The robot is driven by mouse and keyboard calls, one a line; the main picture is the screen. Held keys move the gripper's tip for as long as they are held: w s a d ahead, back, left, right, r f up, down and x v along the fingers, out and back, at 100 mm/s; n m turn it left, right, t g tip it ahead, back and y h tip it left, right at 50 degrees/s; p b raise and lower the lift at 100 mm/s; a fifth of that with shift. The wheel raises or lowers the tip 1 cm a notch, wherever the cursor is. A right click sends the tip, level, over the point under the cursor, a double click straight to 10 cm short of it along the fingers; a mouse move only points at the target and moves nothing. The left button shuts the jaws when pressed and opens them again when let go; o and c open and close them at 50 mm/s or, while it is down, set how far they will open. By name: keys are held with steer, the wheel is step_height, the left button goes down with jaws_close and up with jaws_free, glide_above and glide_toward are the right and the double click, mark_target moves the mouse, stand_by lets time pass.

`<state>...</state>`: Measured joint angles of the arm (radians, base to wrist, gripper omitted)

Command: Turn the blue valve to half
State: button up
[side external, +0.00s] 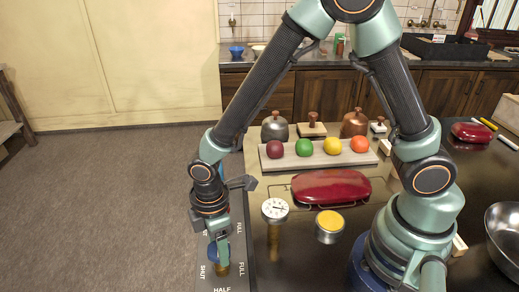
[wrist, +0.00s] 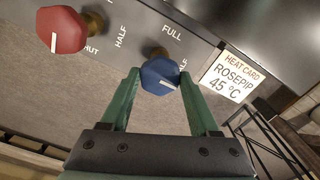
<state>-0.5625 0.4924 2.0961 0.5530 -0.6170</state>
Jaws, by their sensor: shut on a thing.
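The blue valve (wrist: 160,75) is a faceted knob on a brass stem, set on a grey panel (wrist: 205,40). It sits between the two green fingers of my gripper (wrist: 159,76), which is shut on it. The white mark on its face points right and slightly down in the wrist view. A FULL label (wrist: 171,34) stands above it; a label to its right is partly hidden by the knob. In the side view my gripper (side external: 221,251) reaches down over the panel, and part of the blue valve (side external: 212,252) shows, with SHUT, HALF and FULL lettering around it.
A red valve (wrist: 62,30) is beside it on the panel. A heat card (wrist: 230,77) reads ROSEPIP 45 °C.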

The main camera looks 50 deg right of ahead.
steer(key=o, duration=1.4)
steer(key=shift+c, duration=0.2)
steer(key=shift+r, duration=0.15)
step_height(320, 180, up, 12)
steer(key=d+r+m+t, duration=0.2)
steer(key=d+r+m, duration=0.1)
steer(key=d, duration=0.3)
steer(key=s+d+r+m+t, duration=0.1)
steer(key=d+r+m, duration=0.3)
steer(key=d+m, duration=0.2)
steer(key=s+d+r+m+t, duration=0.1)
steer(key=d+r+m+t, duration=0.1)
steer(key=d, duration=0.5)
steer(key=r+m, duration=0.1)
steer(key=m, duration=0.1)
steer(key=shift+d+r+m+t, duration=0.2)
steer(key=shift+r+m+t, duration=0.1)
